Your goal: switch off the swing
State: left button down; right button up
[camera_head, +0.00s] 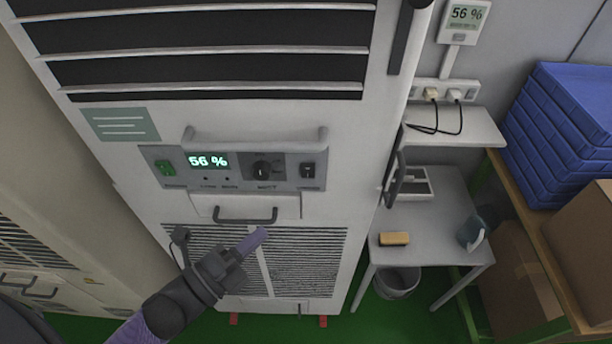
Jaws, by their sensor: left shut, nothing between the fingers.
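The task's swing control is on the grey control panel (236,181) of the tall white cabinet, but its labels are too small to read. I cannot tell which position the rocker is in. My left gripper (259,236) is shut and empty, its purple fingers pointing up and right. In the picture it is below the panel, in front of the vent grille. My right gripper is not in view.
A white bar handle (254,141) spans the panel's top, and a dark handle (245,218) sits on a drawer below it. At right are a small white table (433,215) with a yellow-brown block (394,239), a bin (397,281), blue crates (560,125) and cardboard boxes.

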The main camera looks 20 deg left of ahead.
pick_arm(q)
jog(key=shift+w, duration=0.1)
jog(key=p, duration=0.1)
send_near(321, 165)
jog(key=w+d, duration=0.3)
jog(key=shift+w+a+r, duration=0.2)
jog(key=shift+w+a, duration=0.05)
jog(key=shift+w, duration=0.45)
